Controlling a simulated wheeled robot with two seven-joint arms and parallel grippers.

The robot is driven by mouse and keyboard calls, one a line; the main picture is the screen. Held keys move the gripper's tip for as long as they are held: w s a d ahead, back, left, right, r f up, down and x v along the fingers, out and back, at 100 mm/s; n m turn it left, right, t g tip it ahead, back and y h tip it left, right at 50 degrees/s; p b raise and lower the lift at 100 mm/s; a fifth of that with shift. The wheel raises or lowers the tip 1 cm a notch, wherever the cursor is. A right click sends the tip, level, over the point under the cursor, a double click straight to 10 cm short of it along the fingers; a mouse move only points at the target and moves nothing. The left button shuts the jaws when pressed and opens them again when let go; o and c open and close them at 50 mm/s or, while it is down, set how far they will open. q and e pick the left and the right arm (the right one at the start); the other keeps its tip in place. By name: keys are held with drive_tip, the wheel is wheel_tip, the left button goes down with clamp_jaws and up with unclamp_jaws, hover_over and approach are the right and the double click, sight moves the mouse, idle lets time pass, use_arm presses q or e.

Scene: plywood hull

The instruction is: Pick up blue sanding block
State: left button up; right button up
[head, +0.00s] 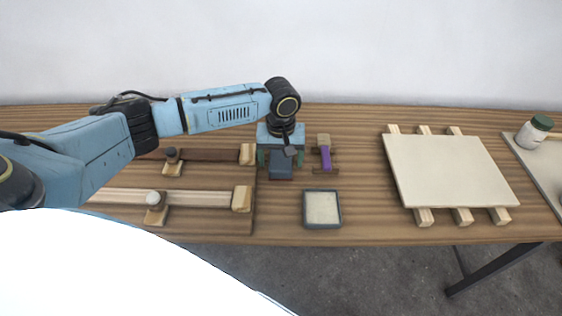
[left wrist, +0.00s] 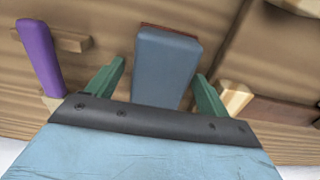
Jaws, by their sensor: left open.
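The blue sanding block (head: 280,168) is a grey-blue block on the wooden table, below my left gripper in the head view. In the left wrist view the sanding block (left wrist: 167,62) lies between the two green fingers, with a brown strip along its far edge. My left gripper (head: 280,158) is open around it. In the left wrist view the fingers of the left gripper (left wrist: 163,85) stand on either side of the block, with a visible gap on each side. My right gripper is not in view.
A purple-handled tool (head: 325,157) lies on a small rest just right of the gripper. A shallow square tray (head: 307,222) sits nearer. Wooden clamp-like bars (head: 205,198) lie at left. A pale panel on slats (head: 450,170) and a jar (head: 534,132) are at right.

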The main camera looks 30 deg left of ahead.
sight(281, 156)
use_arm(q)
drive_tip(key=shift+r, duration=0.1)
drive_tip(key=c, duration=1.1)
wheel_tip(281, 156, up, 10)
drive_tip(key=shift+p, duration=0.85)
